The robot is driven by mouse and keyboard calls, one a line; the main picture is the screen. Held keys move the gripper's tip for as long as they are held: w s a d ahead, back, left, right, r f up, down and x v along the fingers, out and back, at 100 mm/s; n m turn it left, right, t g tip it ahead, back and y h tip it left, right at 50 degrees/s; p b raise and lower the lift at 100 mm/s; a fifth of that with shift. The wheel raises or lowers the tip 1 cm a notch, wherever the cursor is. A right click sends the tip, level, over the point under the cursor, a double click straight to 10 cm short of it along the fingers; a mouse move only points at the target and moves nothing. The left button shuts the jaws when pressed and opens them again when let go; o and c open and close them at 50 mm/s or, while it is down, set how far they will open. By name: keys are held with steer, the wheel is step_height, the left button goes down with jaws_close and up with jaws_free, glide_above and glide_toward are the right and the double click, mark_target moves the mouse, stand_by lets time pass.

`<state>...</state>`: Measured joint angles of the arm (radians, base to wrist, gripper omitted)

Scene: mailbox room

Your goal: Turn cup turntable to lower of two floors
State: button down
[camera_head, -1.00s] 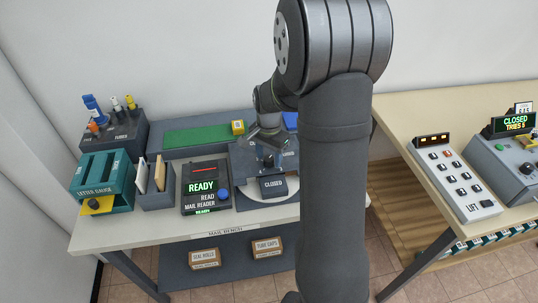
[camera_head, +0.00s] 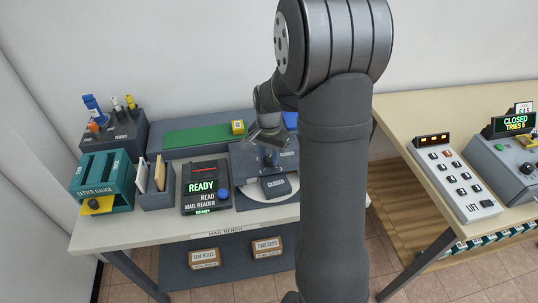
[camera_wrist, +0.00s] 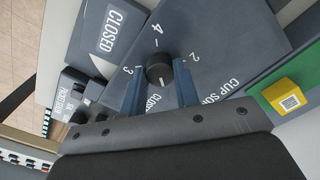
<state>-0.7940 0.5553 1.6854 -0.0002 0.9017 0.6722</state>
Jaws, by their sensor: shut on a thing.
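The cup sorter (camera_head: 247,158), a dark grey housing lettered "CUP SOR…", stands on the mail bench; its face also shows in the wrist view (camera_wrist: 215,50). Its black round dial knob (camera_wrist: 159,70) has the marks 2, 3, 4 and "CLOSED" around it. The knob's white line points towards the wrist, to the side of the "CLOSED" mark. My gripper (camera_wrist: 160,84) is shut on the knob, one finger on each side. My arm hides the sorter's right side.
The mail reader (camera_head: 205,188), showing READY, stands close left of the sorter. A green strip (camera_head: 197,136) with a yellow block (camera_head: 238,127) lies behind. A letter gauge (camera_head: 103,180) and fuse holder (camera_head: 115,133) stand further left. A keypad (camera_head: 457,178) is on the right table.

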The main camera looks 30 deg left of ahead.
steer(key=shift+n, duration=8.4)
steer(key=c, duration=1.1)
jaws_free()
